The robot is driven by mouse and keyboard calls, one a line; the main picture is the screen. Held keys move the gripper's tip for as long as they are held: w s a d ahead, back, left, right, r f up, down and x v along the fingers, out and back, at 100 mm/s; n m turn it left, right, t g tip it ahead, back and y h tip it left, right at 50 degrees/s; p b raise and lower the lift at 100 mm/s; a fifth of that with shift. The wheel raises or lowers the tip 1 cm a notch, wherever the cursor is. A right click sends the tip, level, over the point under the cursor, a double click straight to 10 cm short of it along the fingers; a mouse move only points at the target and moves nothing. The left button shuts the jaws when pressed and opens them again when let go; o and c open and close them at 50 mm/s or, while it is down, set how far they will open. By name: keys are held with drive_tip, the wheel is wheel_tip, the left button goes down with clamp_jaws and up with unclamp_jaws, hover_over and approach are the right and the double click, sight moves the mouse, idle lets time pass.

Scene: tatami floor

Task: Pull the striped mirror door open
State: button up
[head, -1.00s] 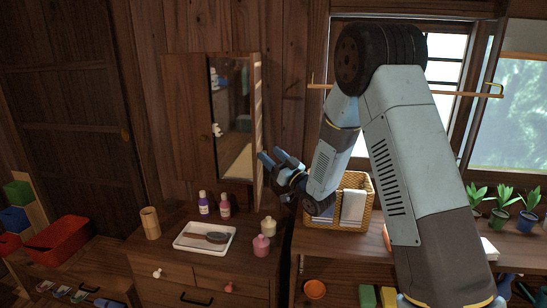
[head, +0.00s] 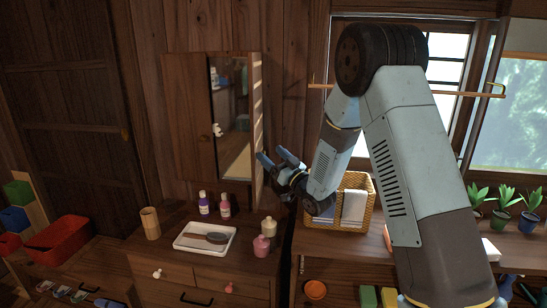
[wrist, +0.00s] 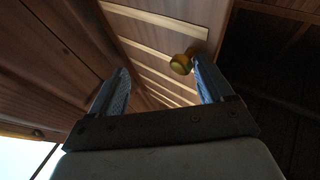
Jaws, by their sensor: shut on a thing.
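The wall cabinet's striped mirror door (head: 257,112) shows nearly edge-on in the head view, with pale stripes down its right side. A dark, reflective area (head: 236,150) shows to its left. My gripper (head: 272,157) is at the lower right part of this door. In the wrist view the striped face (wrist: 160,52) runs up between and beyond the fingers of my gripper (wrist: 160,72). A round brass knob (wrist: 181,63) is close beside the right fingertip. My gripper is shut on the door, though the exact contact is hard to see.
Below the cabinet, a dresser top holds a white tray (head: 190,240) with a brush, purple (head: 204,203) and pink (head: 225,206) bottles, a pink jar (head: 261,246) and a cream jar (head: 268,229). A wicker basket (head: 368,188) stands to the right, behind my arm.

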drive_tip(key=shift+d+r, duration=0.1)
drive_tip(key=shift+d, duration=0.4)
drive_tip(key=shift+c, duration=0.6)
drive_tip(key=v, duration=1.3)
drive_tip(key=shift+s+a+f, duration=0.2)
drive_tip(key=shift+a+f, duration=0.05)
